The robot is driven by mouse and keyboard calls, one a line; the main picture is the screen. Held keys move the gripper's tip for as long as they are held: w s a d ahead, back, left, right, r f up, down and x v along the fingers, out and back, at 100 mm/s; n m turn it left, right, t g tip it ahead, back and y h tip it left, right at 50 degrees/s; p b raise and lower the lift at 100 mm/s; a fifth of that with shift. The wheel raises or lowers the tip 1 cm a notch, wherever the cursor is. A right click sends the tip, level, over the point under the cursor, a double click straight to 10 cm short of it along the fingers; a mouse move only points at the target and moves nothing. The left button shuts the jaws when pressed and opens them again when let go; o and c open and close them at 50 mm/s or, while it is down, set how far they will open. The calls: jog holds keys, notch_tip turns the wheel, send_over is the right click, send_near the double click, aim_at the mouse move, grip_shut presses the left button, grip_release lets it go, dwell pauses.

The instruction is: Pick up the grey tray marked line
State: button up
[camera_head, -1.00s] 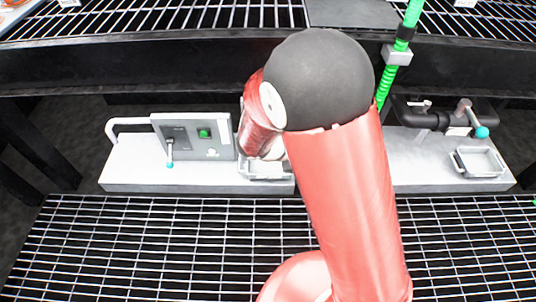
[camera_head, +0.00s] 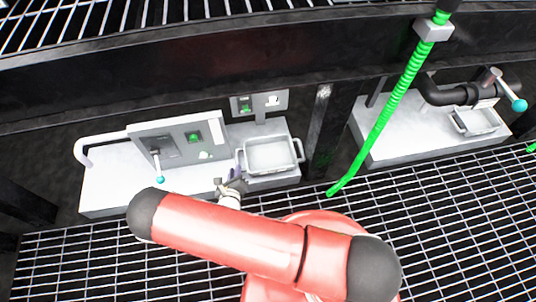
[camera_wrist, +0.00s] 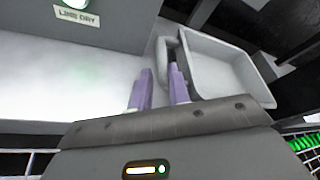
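A grey tray (camera_head: 272,170) with side handles sits on the white ledge, left of centre in the head view. It also shows at the upper right of the wrist view (camera_wrist: 262,88). My gripper (camera_head: 236,178) is at its left handle (camera_wrist: 161,62). In the wrist view the purple fingers (camera_wrist: 160,88) are apart, with the handle between or just beyond them. A gap shows beside the left finger; contact with the handle is not clear. A plate reading "LINE DRY" (camera_wrist: 76,15) is on the panel at the upper left. No marking is readable on the tray itself.
A second grey tray (camera_head: 474,120) sits on the right ledge, below a dark pipe with a teal-tipped lever (camera_head: 518,104). A control panel (camera_head: 180,140) stands left of the nearer tray. Black grating lies in front.

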aim_at(237, 158)
jog(key=x, duration=0.3)
jog(key=b+x, duration=0.1)
jog(key=x, duration=0.2)
jog(key=shift+w+r, duration=0.15)
jog(key=shift+w, duration=0.25)
grip_shut()
